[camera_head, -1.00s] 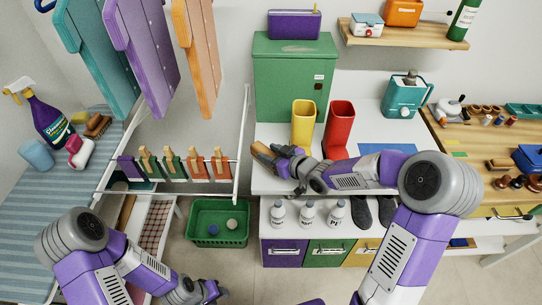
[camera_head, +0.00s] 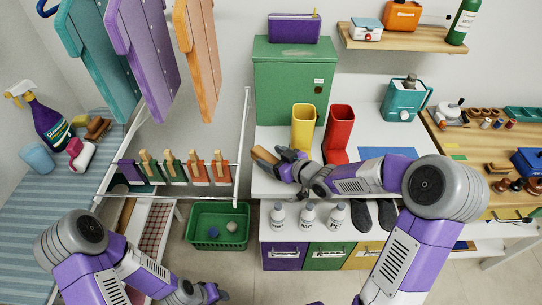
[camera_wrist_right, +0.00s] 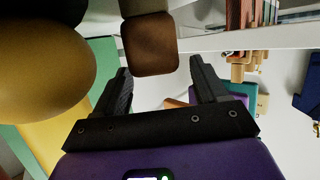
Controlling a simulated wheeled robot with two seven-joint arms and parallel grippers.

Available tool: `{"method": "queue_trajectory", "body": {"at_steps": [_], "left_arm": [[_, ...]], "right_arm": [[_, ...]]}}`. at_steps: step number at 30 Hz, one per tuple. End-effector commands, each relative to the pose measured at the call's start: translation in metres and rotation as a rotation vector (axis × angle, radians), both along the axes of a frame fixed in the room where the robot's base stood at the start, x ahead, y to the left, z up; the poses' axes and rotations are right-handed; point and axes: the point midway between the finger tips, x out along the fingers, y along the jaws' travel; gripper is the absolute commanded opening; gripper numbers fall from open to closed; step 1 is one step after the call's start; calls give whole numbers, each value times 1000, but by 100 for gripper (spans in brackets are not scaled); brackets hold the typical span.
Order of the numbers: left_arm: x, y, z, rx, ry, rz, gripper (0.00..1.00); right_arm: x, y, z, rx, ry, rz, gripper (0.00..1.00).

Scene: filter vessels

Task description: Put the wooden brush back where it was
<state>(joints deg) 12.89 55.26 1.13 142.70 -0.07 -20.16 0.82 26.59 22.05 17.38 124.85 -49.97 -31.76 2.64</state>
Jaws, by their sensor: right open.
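A brown wooden block, which looks like the wooden brush (camera_head: 264,154), shows at the left end of the white counter, in front of the yellow boot. Its squared end (camera_wrist_right: 150,46) faces me in the right wrist view, just ahead of the fingertips and nearer the left finger. My right gripper (camera_head: 283,160) is open beside it, and its fingers (camera_wrist_right: 160,72) are apart with nothing clamped between them. I cannot tell what supports the brush. My left gripper (camera_head: 208,292) is low at the bottom of the head view; its jaws are too unclear to read.
A yellow boot (camera_head: 303,124) and a red boot (camera_head: 339,128) stand close behind my right gripper. A rack with several hanging brushes (camera_head: 172,173) is at left, above a green basket (camera_head: 217,228). White bottles (camera_head: 308,217) stand below the counter. Another brown brush (camera_head: 97,127) lies on the striped surface.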

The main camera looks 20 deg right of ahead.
Motion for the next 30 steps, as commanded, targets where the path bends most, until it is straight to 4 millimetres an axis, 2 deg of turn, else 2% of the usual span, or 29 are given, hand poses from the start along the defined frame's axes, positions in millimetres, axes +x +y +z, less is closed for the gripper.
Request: {"method": "queue_trajectory", "body": {"at_steps": [9, 15, 20, 30], "left_arm": [[0, 0, 27, 0, 0, 0, 43], [0, 0, 37, 0, 0, 0, 43], [0, 0, 39, 0, 0, 0, 43], [0, 0, 38, 0, 0, 0, 43]], "right_arm": [[-58, -33, 26, -2, 1, -5, 72], [-83, -46, 35, -1, 2, -3, 72], [-90, -50, 37, 0, 0, -1, 72], [-91, -50, 36, 1, 0, 0, 72]]}}
